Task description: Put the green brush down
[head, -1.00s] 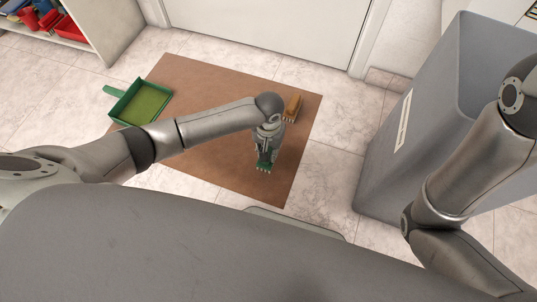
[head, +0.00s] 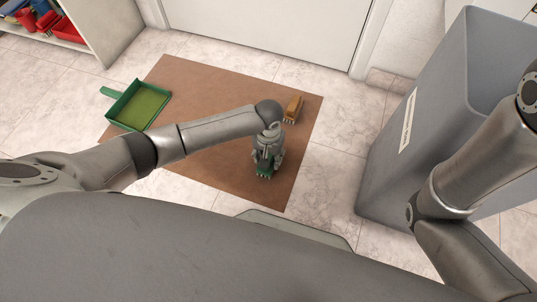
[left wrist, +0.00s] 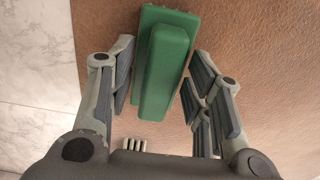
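The green brush (head: 263,174) is at the front right part of the brown mat (head: 215,160) and seems to rest on it. In the left wrist view the brush (left wrist: 165,65) lies between the two fingers, its green block facing the camera. My left gripper (head: 267,160) points down over it. Its fingers (left wrist: 165,80) are spread on both sides of the block, with narrow gaps. The gripper hides part of the brush in the head view. My right gripper is out of view; only its arm shows at the right.
A green dustpan (head: 139,106) lies at the mat's left edge. A wooden brush (head: 293,108) lies behind my left gripper. A tall grey bin (head: 385,170) stands at the right. A shelf (head: 92,30) with red items is at the upper left. The mat's middle is clear.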

